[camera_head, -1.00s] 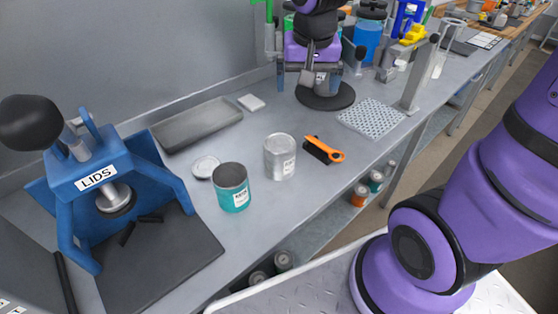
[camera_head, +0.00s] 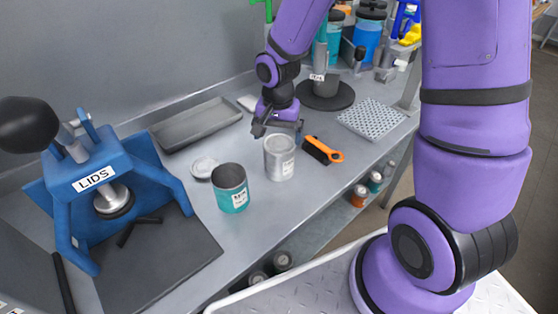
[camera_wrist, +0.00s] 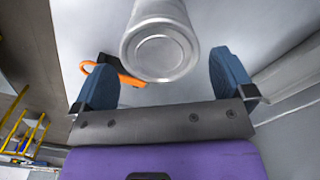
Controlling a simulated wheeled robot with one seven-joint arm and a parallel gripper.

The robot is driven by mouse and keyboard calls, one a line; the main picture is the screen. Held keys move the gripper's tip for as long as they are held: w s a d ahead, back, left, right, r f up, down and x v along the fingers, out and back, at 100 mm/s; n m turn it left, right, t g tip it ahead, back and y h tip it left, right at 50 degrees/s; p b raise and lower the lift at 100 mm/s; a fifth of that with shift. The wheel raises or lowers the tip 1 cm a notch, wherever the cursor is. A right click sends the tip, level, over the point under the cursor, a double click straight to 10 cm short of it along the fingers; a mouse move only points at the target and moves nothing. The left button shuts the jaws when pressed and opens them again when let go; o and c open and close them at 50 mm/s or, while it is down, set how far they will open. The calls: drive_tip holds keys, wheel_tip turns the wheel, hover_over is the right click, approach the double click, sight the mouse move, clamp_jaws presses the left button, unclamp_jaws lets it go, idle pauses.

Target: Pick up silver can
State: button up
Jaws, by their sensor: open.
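The silver can (camera_head: 279,160) stands upright on the grey bench, with a pale label on its side. In the wrist view the can (camera_wrist: 160,45) shows its round metal lid between and just beyond my two blue fingers. My gripper (camera_head: 277,127) is open and empty, just behind and above the can in the head view. In the wrist view my gripper (camera_wrist: 160,85) has its fingers spread wider than the can, with a gap on each side. I cannot tell whether anything touches the can.
A teal can (camera_head: 231,188) stands open just left of the silver can, with a lid (camera_head: 203,167) behind it. An orange-handled brush (camera_head: 323,150) lies close on the right. A blue lid press (camera_head: 112,190) stands at left and a grey tray (camera_head: 196,123) lies behind.

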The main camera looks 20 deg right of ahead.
sight(279, 145)
drive_tip(key=shift+w+d+f, duration=0.1)
drive_tip(key=shift+d+f, duration=0.05)
drive_tip(key=shift+f, duration=1.6)
drive_tip(key=shift+w+d+f, duration=0.1)
drive_tip(key=shift+f, duration=1.6)
drive_tip(key=c, duration=0.8)
